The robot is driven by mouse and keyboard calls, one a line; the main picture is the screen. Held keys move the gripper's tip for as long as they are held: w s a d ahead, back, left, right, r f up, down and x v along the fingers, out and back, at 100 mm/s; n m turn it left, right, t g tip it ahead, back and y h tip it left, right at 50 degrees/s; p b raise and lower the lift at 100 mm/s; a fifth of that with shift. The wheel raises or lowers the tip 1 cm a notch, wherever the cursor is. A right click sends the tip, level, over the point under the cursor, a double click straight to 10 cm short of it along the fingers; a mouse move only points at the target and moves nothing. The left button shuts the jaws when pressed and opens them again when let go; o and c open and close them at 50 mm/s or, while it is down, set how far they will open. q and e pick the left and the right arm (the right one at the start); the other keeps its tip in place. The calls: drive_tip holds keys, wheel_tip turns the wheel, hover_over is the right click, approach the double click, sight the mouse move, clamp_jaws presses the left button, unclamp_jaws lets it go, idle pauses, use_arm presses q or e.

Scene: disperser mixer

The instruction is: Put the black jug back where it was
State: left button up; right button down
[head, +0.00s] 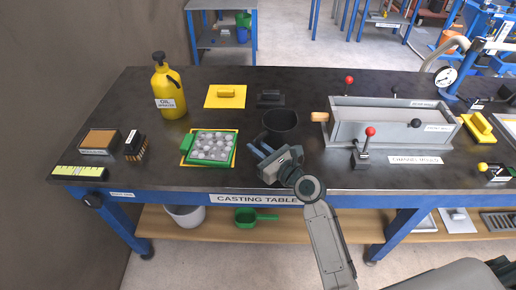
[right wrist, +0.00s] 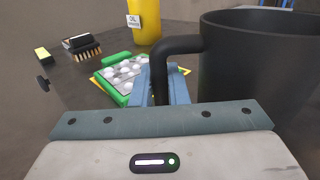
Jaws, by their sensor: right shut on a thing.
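The black jug (head: 282,122) is upright at the middle of the casting table, just right of the green tray in the head view. It also shows large at the right of the right wrist view (right wrist: 255,62), with its curved handle (right wrist: 165,62) reaching left. My right gripper (head: 262,152) is at the jug's near left side, shut on its handle; the fingers (right wrist: 163,92) sit on both sides of the handle. I cannot tell whether the jug's base touches the table. My left gripper is not in view.
A green tray of pale round pieces (head: 212,147) lies left of the jug. Further left are a yellow oil can (head: 168,88) and a brush (head: 134,146). Behind are a yellow float (head: 226,95) and a dark one (head: 270,97). A grey mould (head: 390,122) stands right.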

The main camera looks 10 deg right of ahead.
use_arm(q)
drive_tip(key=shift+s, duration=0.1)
use_arm(e)
drive_tip(key=shift+r, duration=0.15)
drive_tip(key=c, duration=1.4)
unclamp_jaws()
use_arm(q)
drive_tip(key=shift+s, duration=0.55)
